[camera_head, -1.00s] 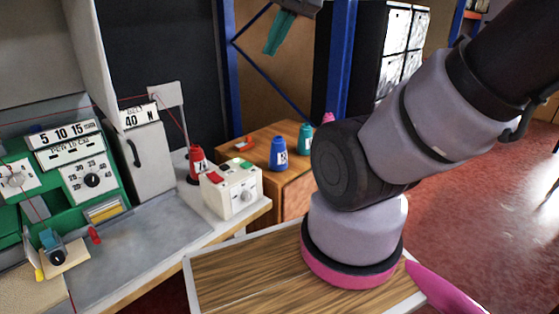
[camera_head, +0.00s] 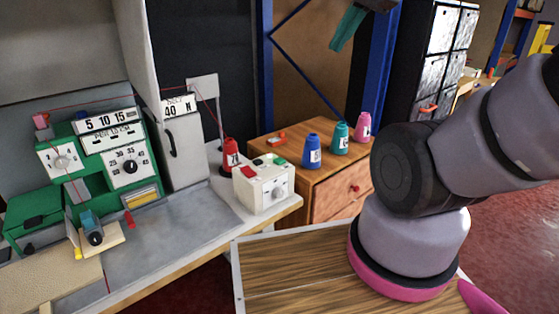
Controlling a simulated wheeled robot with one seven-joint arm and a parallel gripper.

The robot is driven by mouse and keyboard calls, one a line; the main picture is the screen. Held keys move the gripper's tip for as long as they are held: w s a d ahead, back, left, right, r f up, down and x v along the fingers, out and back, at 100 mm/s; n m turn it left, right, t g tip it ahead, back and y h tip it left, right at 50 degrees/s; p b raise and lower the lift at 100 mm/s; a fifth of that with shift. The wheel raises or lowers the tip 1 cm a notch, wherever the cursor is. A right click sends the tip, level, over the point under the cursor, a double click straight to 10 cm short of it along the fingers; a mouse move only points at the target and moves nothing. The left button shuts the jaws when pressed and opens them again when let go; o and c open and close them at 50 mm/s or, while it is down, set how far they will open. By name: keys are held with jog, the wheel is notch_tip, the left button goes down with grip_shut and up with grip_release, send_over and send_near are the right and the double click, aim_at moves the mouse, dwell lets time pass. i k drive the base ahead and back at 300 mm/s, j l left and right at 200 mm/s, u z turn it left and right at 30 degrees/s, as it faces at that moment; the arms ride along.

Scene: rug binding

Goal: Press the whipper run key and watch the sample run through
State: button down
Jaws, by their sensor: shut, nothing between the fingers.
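A white control box (camera_head: 262,193) stands at the right end of the grey bench. It has a green key (camera_head: 279,161), a red key (camera_head: 248,171) and a round dial on its front. Which key is the run key cannot be read. The green whipping machine (camera_head: 100,165) stands at the left, with dials and number plates. A tan sample-like piece (camera_head: 45,286) lies flat before it at lower left, cut off by the frame.
A red thread cone (camera_head: 231,153) stands just behind the box. Blue (camera_head: 311,150), teal and pink cones stand on a wooden cabinet (camera_head: 330,180). A blue rack post (camera_head: 382,60) rises behind. The grey bench top (camera_head: 180,235) is mostly clear.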

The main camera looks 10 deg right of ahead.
aim_at(278, 162)
jog(key=k+j+u, duration=0.15)
jog(key=j+u, duration=0.2)
jog(key=k+j+u, duration=0.15)
jog(key=j+u, duration=0.55)
jog(key=k+j+u, duration=0.1)
jog(key=j+u, duration=0.25)
